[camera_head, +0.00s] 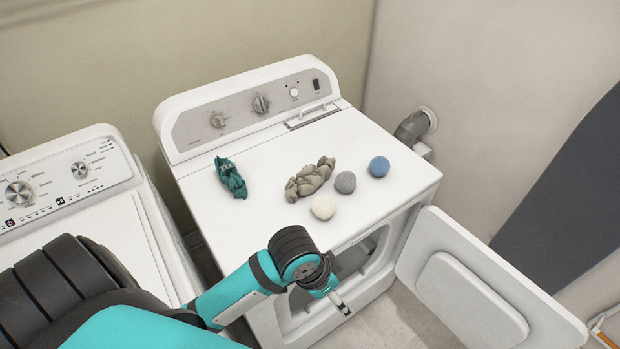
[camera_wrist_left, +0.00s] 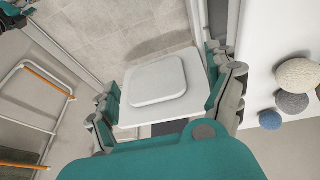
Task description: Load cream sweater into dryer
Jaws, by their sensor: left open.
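No clearly cream garment shows. My left gripper (camera_head: 338,302) is in front of the dryer opening, partly hidden by its wrist. In the wrist view its fingers (camera_wrist_left: 165,75) are spread with nothing between them.
A teal crumpled cloth (camera_head: 231,178) and white (camera_head: 324,206), grey (camera_head: 345,182) and blue (camera_head: 379,166) balls lie on the dryer top. A washer (camera_head: 95,235) stands left. A dark panel (camera_head: 565,205) and an orange-and-white rack (camera_wrist_left: 40,100) are on the door side.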

